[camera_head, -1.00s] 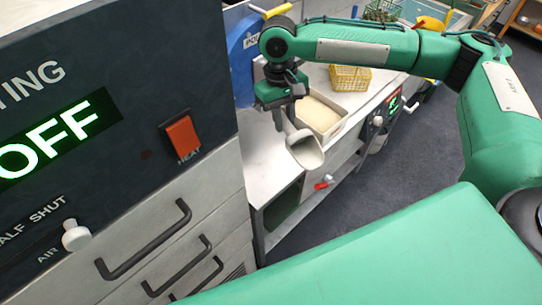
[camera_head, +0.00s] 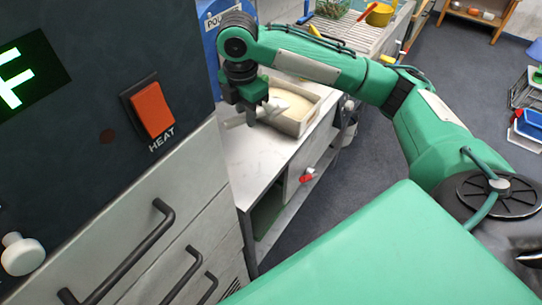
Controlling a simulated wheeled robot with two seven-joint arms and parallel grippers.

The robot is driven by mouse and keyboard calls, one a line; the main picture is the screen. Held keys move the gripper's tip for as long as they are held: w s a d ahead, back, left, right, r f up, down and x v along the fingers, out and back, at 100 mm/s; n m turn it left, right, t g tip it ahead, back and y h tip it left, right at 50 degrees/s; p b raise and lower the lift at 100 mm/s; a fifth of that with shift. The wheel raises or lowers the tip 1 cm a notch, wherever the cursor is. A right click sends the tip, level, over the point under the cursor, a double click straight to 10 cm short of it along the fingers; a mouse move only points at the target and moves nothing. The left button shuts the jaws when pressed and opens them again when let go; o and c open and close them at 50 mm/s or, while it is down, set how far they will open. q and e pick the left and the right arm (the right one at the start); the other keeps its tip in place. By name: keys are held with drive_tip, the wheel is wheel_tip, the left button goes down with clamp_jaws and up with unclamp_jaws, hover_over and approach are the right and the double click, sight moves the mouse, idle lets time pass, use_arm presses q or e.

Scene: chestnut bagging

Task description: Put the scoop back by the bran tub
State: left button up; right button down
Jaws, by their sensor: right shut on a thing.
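The pale scoop (camera_head: 236,122) is in my right gripper (camera_head: 254,118), which points down and is shut on it. Part of the scoop sticks out to the left of the fingers, and the fingers hide its middle. The bran tub (camera_head: 310,117), a pale open box with tan bran in it, stands on the white counter just right of the gripper. The scoop is close beside the tub's left side. I cannot tell whether the scoop touches the counter. My left gripper is not in view.
The white counter (camera_head: 255,155) is clear in front of the tub. A dark panel with an orange heat switch (camera_head: 152,108) and drawers with dark handles stand at the left. A yellow pot (camera_head: 379,15) stands at the back.

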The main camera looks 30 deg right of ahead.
drive_tip(key=shift+w+d+f+n+b, duration=0.1)
drive_tip(key=shift+d+f+n+b, duration=0.3)
drive_tip(key=shift+n, duration=0.6)
drive_tip(key=shift+f, duration=0.35)
wheel_tip(320, 180, down, 13)
drive_tip(key=shift+f+p, duration=0.1)
drive_tip(key=shift+p, duration=0.8)
drive_tip(key=shift+d+f, duration=0.1)
drive_tip(key=shift+f, duration=1.9)
drive_tip(key=shift+p, duration=0.3)
drive_tip(key=c, duration=1.3)
unclamp_jaws()
